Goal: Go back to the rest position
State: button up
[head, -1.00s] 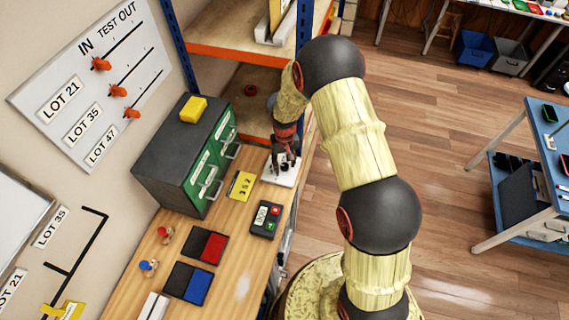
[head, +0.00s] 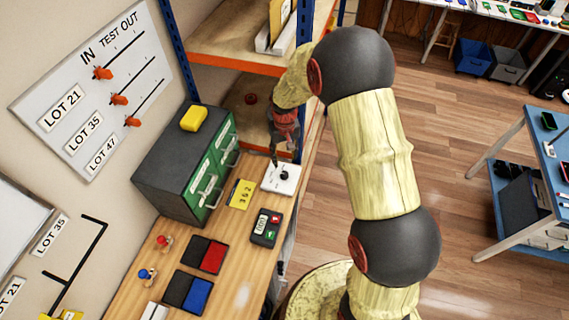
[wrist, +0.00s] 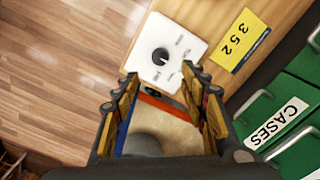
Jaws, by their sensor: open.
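My gripper (head: 284,152) hangs at the far end of the wooden bench, above and just behind the white dial box (head: 281,178). In the wrist view my gripper (wrist: 162,92) is open, its two fingers apart with nothing held between them. The white box with its black knob (wrist: 161,56) lies beyond the fingertips, apart from them. My arm reaches over from the right side of the head view.
A green-fronted cabinet (head: 184,165) with a yellow block (head: 194,118) stands left of my gripper. A yellow 352 card (head: 240,194) and a keypad device (head: 266,227) lie nearby. A shelf rack (head: 235,55) rises behind. Open floor lies right.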

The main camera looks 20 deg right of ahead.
jog(key=shift+r, duration=0.75)
jog(key=s+r+t+b, duration=0.2)
jog(key=s+b, duration=0.4)
jog(key=s, duration=0.3)
jog(key=s+r+t+b, duration=0.1)
jog(key=s+r+b, duration=0.4)
jog(key=s, duration=0.5)
jog(key=s+r+t+b, duration=0.2)
jog(key=s+r+b, duration=0.2)
jog(key=s+b, duration=0.4)
jog(key=shift+s+t, duration=0.3)
jog(key=shift+s, duration=0.55)
